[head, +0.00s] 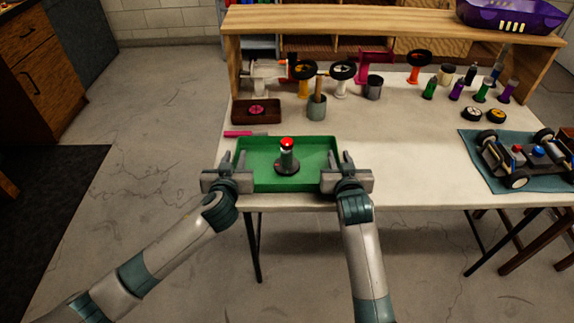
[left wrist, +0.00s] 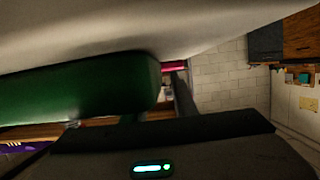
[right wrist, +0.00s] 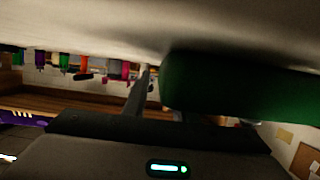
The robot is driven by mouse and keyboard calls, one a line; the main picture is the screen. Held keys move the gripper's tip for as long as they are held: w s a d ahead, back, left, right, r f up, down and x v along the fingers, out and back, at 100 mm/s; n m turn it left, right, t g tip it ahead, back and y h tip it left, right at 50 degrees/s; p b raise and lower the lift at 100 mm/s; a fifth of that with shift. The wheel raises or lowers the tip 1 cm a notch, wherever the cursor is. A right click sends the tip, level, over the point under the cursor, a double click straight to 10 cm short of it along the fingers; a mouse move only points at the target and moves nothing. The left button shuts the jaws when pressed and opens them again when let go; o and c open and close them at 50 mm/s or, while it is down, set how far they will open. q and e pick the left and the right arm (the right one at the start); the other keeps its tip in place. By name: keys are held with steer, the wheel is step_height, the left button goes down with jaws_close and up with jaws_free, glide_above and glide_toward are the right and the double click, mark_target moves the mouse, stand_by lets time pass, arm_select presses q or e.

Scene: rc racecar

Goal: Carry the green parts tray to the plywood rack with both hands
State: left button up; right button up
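The green parts tray (head: 255,183) lies at the front edge of the white table. A grey post with a red top and dark round base (head: 288,158) stands upright in it. My left gripper (head: 234,160) is at the tray's left end, its fingers apart on either side of the end wall. My right gripper (head: 338,160) is likewise at the right end. The tray fills part of the left wrist view (left wrist: 80,90) and right wrist view (right wrist: 240,92), with a gap to the visible finger in each. The plywood rack (head: 390,24) spans the back of the table.
Behind the tray are a brown box (head: 240,117), a pink-handled tool (head: 240,133) and a grey cup (head: 316,108). Several bottles and wheels stand under the rack. A purple crate (head: 510,14) sits on it. A car (head: 520,155) rests on a teal mat at right. The table's middle is clear.

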arm_select(q)
jaws_close()
arm_select(e)
jaws_close()
arm_select(q)
steer(key=shift+r, duration=0.15)
arm_select(e)
steer(key=shift+r, duration=0.15)
